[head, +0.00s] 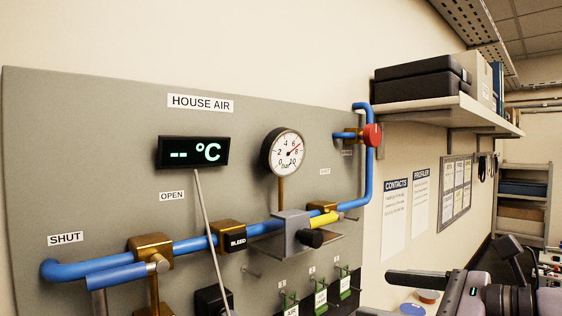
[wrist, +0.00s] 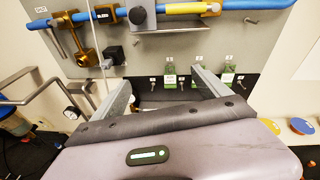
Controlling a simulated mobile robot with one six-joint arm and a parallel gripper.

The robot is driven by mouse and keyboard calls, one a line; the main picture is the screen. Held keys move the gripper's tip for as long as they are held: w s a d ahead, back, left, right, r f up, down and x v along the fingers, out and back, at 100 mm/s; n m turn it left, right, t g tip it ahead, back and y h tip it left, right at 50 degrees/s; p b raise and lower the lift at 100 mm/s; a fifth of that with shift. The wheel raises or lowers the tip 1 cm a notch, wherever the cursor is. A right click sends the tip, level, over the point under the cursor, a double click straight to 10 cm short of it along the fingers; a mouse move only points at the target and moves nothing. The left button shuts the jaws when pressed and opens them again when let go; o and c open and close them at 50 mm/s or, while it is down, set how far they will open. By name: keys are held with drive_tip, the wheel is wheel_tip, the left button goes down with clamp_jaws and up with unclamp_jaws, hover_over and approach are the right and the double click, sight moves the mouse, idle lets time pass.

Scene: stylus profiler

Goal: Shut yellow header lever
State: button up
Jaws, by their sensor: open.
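The yellow header lever (head: 323,219) sits on the right part of the blue pipe, beside a grey block with a black knob. It lies roughly along the pipe. In the wrist view its yellow handle (wrist: 187,8) shows at the top edge, beyond my fingertips. My gripper (wrist: 160,84) is open and empty, its two grey fingers spread below the lever and in front of the lower panel. In the head view my gripper (head: 378,292) enters from the lower right, below and right of the lever, apart from it.
A pressure gauge (head: 283,152) stands above the lever and a red knob (head: 373,134) is to its right. A brass valve (head: 150,252) is at left. Green-tagged hooks (head: 320,296) hang below. A shelf (head: 450,113) juts out at upper right.

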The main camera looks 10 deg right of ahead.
drive_tip(key=w+d+r+m+t+p, duration=0.1)
drive_tip(key=d+r+m+t+p, duration=0.1)
drive_tip(key=d+r, duration=0.5)
drive_tip(key=p, duration=0.3)
approach(324, 218)
drive_tip(key=shift+m+t, duration=0.3)
drive_tip(key=x, duration=0.7)
drive_tip(key=shift+w+a+f, duration=0.25)
drive_tip(key=shift+a, duration=0.05)
drive_tip(key=shift+c, duration=0.3)
